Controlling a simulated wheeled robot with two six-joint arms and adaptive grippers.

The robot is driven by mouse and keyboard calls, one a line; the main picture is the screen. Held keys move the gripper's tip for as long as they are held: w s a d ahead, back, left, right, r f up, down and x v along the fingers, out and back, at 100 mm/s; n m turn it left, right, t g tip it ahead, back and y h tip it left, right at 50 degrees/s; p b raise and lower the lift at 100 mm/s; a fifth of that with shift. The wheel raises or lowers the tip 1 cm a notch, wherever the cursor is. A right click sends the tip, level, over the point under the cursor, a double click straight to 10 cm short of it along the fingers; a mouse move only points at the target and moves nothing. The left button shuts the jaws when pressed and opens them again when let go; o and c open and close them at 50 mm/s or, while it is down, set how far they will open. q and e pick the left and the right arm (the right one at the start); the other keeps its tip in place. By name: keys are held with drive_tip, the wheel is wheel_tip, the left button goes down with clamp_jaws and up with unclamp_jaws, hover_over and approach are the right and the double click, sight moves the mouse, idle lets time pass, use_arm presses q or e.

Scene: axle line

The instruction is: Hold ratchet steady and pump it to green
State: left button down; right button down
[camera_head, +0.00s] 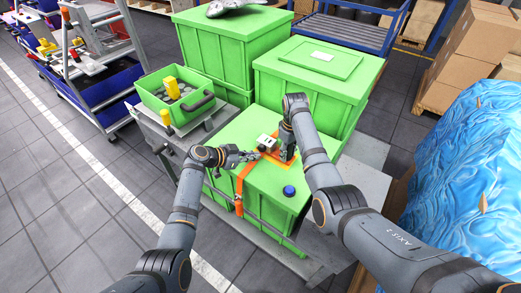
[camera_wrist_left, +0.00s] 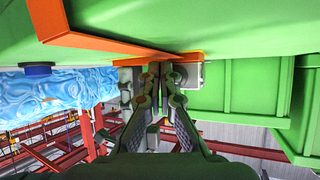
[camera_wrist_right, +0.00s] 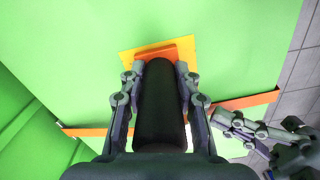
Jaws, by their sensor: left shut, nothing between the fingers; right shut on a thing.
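The ratchet (camera_head: 267,142), a small whitish block, sits on an orange strap (camera_head: 240,184) over the front green crate (camera_head: 262,190). In the right wrist view its black handle (camera_wrist_right: 160,110) stands between the fingers of my right gripper (camera_wrist_right: 160,82), which is shut on it. An orange-and-yellow base (camera_wrist_right: 182,46) shows behind the handle. My left gripper (camera_head: 246,156) is shut and empty just left of the ratchet. In the left wrist view, the shut left fingertips (camera_wrist_left: 160,76) are close to the grey ratchet body (camera_wrist_left: 190,75); contact is unclear.
A blue round cap (camera_head: 289,190) is on the front crate lid. Taller green crates (camera_head: 318,70) stand behind. An open green bin (camera_head: 181,97) with yellow items is at the left. A blue-wrapped load (camera_head: 465,170) stands at the right. Open floor lies at lower left.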

sight(245, 171)
use_arm(q)
drive_tip(key=shift+w+d, duration=0.1)
drive_tip(key=shift+w+d, duration=0.15)
drive_tip(key=shift+w, duration=0.05)
drive_tip(key=shift+w+d, duration=0.5)
drive_tip(key=shift+w, duration=0.05)
idle(1.1)
drive_tip(key=shift+s+a, duration=0.8)
drive_tip(key=shift+s, duration=0.1)
drive_tip(key=shift+s+a, duration=1.6)
drive_tip(key=shift+s, duration=0.3)
idle(0.7)
